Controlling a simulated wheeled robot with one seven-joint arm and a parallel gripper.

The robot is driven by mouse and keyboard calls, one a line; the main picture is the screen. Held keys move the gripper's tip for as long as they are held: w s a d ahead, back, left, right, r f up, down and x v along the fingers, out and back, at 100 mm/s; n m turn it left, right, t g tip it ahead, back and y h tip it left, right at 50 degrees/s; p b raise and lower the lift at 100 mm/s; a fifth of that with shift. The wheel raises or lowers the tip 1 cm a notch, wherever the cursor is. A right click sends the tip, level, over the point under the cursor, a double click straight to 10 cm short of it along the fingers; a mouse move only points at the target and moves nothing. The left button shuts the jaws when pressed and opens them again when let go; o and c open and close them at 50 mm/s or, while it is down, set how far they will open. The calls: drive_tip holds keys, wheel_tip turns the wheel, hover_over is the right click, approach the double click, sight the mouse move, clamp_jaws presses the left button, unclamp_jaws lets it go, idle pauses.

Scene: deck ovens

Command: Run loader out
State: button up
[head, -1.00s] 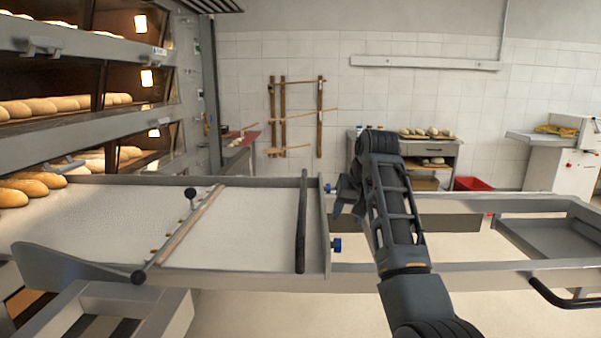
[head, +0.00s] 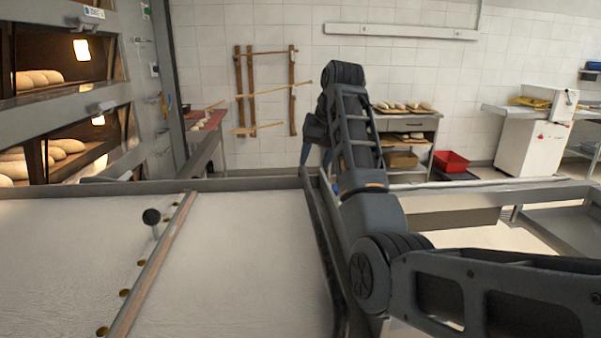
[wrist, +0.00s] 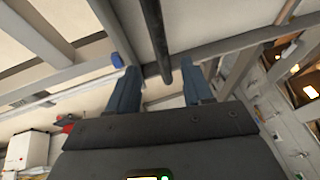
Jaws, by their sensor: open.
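The loader (head: 80,215) is a long flat bed with a pale cloth surface and metal side rails, seen at the left and front of the head view. A black handle bar (head: 322,250) runs across its right end. It also shows in the wrist view (wrist: 154,30). My gripper (head: 318,163) is at the far end of this bar, pointing down, partly hidden by its own wrist. In the wrist view its two blue fingers (wrist: 162,82) are apart, with the bar's end between them in the picture. I cannot tell whether they touch it.
Deck ovens with loaves (head: 40,78) stand at the left. A wooden crossbar (head: 152,265) with a black knob (head: 151,216) spans the bed. A metal frame (head: 470,198) extends right. A bread table (head: 408,125), red bin (head: 450,161) and white machine (head: 535,140) stand behind.

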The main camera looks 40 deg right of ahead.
sight(308, 180)
drive_tip(key=shift+p+x, duration=0.7)
drive_tip(key=shift+x, duration=3.2)
drive_tip(key=shift+c, duration=0.5)
drive_tip(key=shift+r, duration=0.1)
clamp_jaws()
